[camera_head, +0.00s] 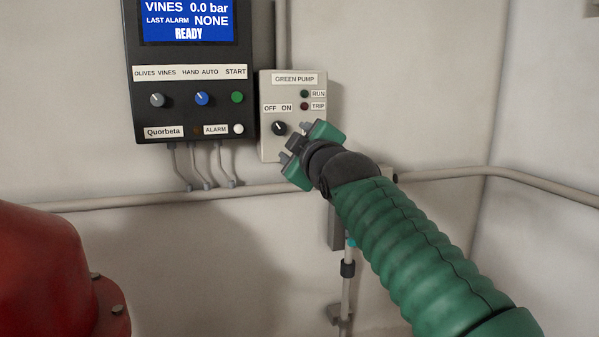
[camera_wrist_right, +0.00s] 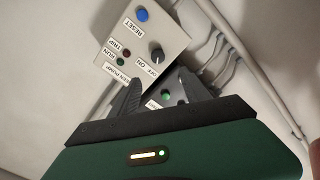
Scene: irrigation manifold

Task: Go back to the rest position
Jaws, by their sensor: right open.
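My right gripper (camera_head: 294,147) is open and empty in front of the lower right part of the green pump box (camera_head: 292,84). In the right wrist view its two fingers (camera_wrist_right: 159,78) stand apart, with nothing between them. The OFF/ON knob (camera_head: 279,128) shows just left of the gripper in the head view. It also shows beyond the fingertips in the wrist view (camera_wrist_right: 156,53). I cannot tell whether the fingers touch the box. A blue RESET button (camera_wrist_right: 142,14) shows only in the wrist view. My left gripper is not in view.
A dark control panel (camera_head: 185,120) with a blue screen reading READY hangs left of the box. A pipe (camera_head: 120,197) runs along the wall below. A red rounded body with a bolted flange (camera_head: 112,305) stands at lower left. The wall at right is mostly bare.

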